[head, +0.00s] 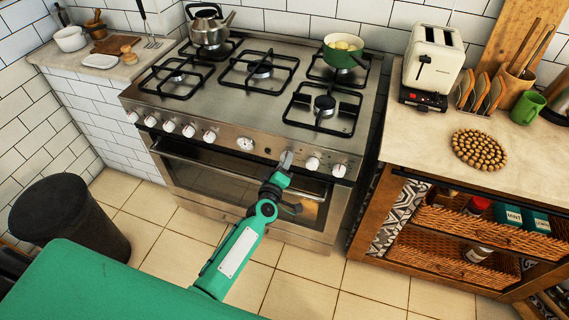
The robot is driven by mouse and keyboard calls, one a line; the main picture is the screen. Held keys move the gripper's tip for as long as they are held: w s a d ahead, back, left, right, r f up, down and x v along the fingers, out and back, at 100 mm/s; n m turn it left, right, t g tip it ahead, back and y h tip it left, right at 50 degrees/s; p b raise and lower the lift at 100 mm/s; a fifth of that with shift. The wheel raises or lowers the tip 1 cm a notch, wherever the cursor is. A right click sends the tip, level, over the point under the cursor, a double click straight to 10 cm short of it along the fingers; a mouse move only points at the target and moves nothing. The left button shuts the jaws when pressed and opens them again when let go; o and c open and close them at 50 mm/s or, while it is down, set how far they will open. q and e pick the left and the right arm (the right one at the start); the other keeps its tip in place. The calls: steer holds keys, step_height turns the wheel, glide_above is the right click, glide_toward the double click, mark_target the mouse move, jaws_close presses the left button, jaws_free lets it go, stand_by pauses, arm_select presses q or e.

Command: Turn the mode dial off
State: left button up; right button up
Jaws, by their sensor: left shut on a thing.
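The stove's front panel carries a row of white-capped dials and a round gauge (245,143). My left gripper (284,162) is at this panel, just right of the gauge, with its fingers shut on a dial there. I take this to be the mode dial; the fingers hide it, so its pointer direction cannot be read. Two other dials, a nearer one (312,163) and one at the end (339,170), stand free to the right of the fingers. My right gripper is not in view.
The oven door (235,182) is closed below the panel. A kettle (210,28) and a green pan (342,54) stand on the stove (222,82). A wooden counter unit (425,145) is close on the right. A dark bin (65,215) stands left; tiled floor (150,205) is clear between.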

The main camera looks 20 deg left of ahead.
arm_select(q)
steer(key=o, duration=1)
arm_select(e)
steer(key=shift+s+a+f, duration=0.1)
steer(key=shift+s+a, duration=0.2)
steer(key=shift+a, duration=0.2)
arm_select(q)
steer(key=s, duration=1.3)
steer(key=shift+s+a+b, duration=0.25)
steer(key=shift+s+b, duration=0.1)
steer(key=shift+s, duration=0.05)
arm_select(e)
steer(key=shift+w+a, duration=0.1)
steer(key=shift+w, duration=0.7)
